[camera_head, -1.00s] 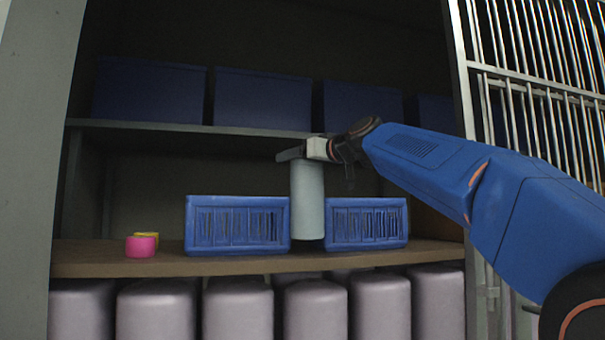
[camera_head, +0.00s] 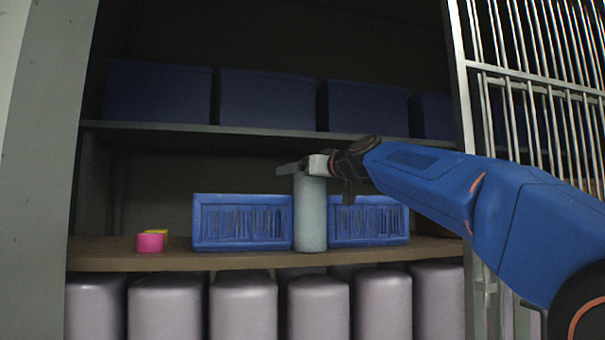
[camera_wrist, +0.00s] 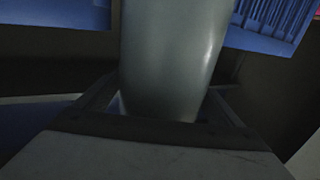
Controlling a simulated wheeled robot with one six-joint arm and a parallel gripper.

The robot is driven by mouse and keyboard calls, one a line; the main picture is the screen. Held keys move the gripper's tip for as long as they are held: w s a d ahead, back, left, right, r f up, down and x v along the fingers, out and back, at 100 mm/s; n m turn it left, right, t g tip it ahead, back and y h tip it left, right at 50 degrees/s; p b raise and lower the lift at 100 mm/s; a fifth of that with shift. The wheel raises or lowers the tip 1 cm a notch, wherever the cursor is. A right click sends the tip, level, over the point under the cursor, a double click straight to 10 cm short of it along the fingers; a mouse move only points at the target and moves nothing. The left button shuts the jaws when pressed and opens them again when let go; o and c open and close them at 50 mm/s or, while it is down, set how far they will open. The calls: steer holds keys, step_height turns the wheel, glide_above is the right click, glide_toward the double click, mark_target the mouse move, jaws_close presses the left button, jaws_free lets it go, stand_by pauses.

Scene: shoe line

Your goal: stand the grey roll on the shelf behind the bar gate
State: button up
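The grey roll (camera_head: 310,215) is upright between two blue crates on the wooden shelf (camera_head: 120,258). Its lower end appears at the shelf's front part; whether it touches the board I cannot tell for certain. My gripper (camera_head: 305,168) is at the roll's top end, coming in from the right, with its fingers around it. In the wrist view the roll (camera_wrist: 170,60) fills the middle, between the fingers (camera_wrist: 165,115). The bar gate (camera_head: 540,100) stands swung open at the right, with my arm passing in front of it.
A left blue crate (camera_head: 242,222) and a right blue crate (camera_head: 368,222) flank the roll closely. A pink roll (camera_head: 150,242) and a yellow one (camera_head: 157,232) lie at the left. Blue bins (camera_head: 268,98) fill the upper shelf; large pale canisters (camera_head: 243,305) stand below. Shelf room is free left of the crates.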

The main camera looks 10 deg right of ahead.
steer(key=shift+s+d+r, duration=0.1)
steer(key=shift+s, duration=0.05)
steer(key=v, duration=1.1)
steer(key=shift+s, duration=0.3)
steer(key=shift+d, duration=0.1)
steer(key=s+a+f+m+g+h, duration=0.1)
steer(key=s+f+g, duration=0.15)
steer(key=f, duration=0.55)
steer(key=s+a+f+g, duration=0.1)
steer(key=s+f, duration=0.3)
steer(key=f, duration=0.5)
steer(key=s+d+f+m+g+h, duration=0.1)
steer(key=s+d+f+g+h, duration=0.1)
steer(key=s+f, duration=0.7)
steer(key=s+d+f+m+g+h, duration=0.1)
steer(key=s+f, duration=0.8)
steer(key=f, duration=1.1)
steer(key=s+d+f+m+g+h, duration=0.1)
steer(key=s+d+f+g+h, duration=0.1)
steer(key=s+f+g, duration=0.3)
steer(key=s+d+f, duration=0.1)
steer(key=s+f, duration=0.3)
steer(key=f, duration=0.6)
steer(key=shift+d+h, duration=0.15)
steer(key=shift+h, duration=0.25)
steer(key=shift+r, duration=0.1)
